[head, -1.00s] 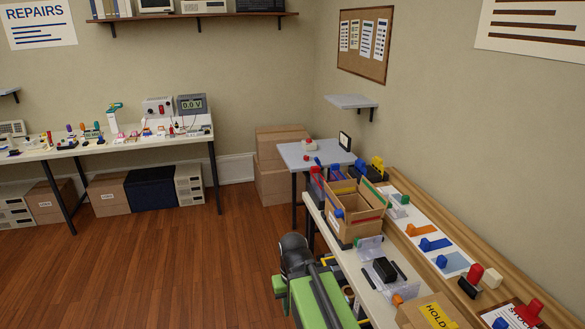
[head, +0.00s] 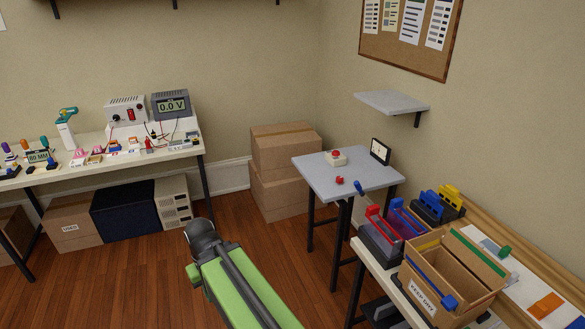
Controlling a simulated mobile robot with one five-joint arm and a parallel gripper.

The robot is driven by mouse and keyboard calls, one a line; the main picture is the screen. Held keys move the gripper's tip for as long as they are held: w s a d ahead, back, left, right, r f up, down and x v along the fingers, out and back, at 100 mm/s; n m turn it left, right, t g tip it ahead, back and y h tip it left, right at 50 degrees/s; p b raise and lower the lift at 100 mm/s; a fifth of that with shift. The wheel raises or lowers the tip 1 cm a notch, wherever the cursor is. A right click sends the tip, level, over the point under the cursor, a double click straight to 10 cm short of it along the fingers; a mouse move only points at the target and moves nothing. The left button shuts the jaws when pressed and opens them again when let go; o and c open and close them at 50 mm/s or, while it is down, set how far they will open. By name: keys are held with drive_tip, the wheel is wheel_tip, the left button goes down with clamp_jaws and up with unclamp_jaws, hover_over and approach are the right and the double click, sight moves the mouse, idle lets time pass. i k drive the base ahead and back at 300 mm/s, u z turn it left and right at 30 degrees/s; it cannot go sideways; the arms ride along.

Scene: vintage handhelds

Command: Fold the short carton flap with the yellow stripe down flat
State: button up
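The open carton (head: 473,302) stands on the bench at the lower right, with "KEEP DRY" on its front. A long flap with a green stripe (head: 477,252) stands raised along its right side. A blue stripe (head: 430,280) with a blue tab (head: 448,302) runs along the left side. A short flap at the back left (head: 425,243) is raised; its yellow stripe is too small to make out clearly. My green arm reaches up from the bottom centre, well left of the carton and apart from it.
Red and blue clamp-like pieces (head: 390,222) stand just behind the carton, with yellow and blue ones (head: 437,203) to their right. A grey side table (head: 350,180) holds small items. Stacked boxes (head: 283,165) stand in the corner. The floor left of the bench is clear.

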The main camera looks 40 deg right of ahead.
sight(429, 240)
drive_tip(key=i, duration=0.9)
drive_tip(key=z, duration=0.15)
